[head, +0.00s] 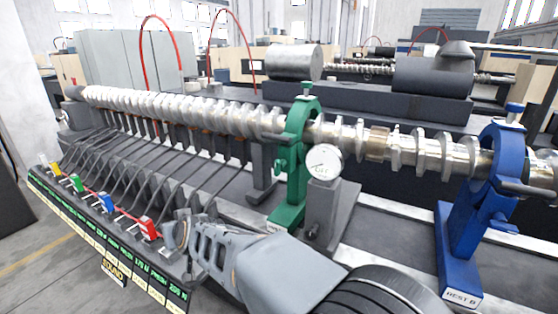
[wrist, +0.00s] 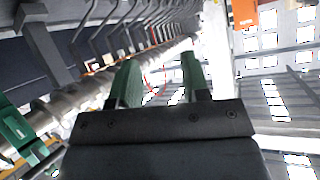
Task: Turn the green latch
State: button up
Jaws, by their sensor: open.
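A green rest (head: 300,150) stands around the long metal screw shaft in the head view, with a green latch-like handle (head: 281,165) on its left side. A green part (wrist: 18,128) also shows at the left edge of the wrist view; I cannot tell which part it is. My gripper (head: 178,232) is low in front of the machine, left of the green rest and apart from it, close to the red switch. In the wrist view my gripper (wrist: 160,78) has its two green-padded fingers apart with nothing held between them.
A round dial gauge (head: 323,162) on a grey block stands just right of the green rest. A blue rest (head: 487,190) is at the right. Yellow, green, blue and red switches (head: 149,229) line the front panel. Bent dark rods (head: 140,160) fill the space below the shaft.

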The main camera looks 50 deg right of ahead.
jog(key=w+d+r+m+t+h, duration=0.1)
jog(key=w+d+r+m+h, duration=0.15)
jog(key=d, duration=0.25)
jog(key=m+g+h+p, duration=0.1)
jog(key=m+g+h, duration=0.85)
jog(key=h, duration=0.45)
send_near(276, 166)
jog(key=shift+t, duration=0.45)
jog(key=p+x, duration=0.2)
jog(key=x, duration=1.1)
jog(key=shift+s, duration=0.2)
jog(key=c, duration=0.7)
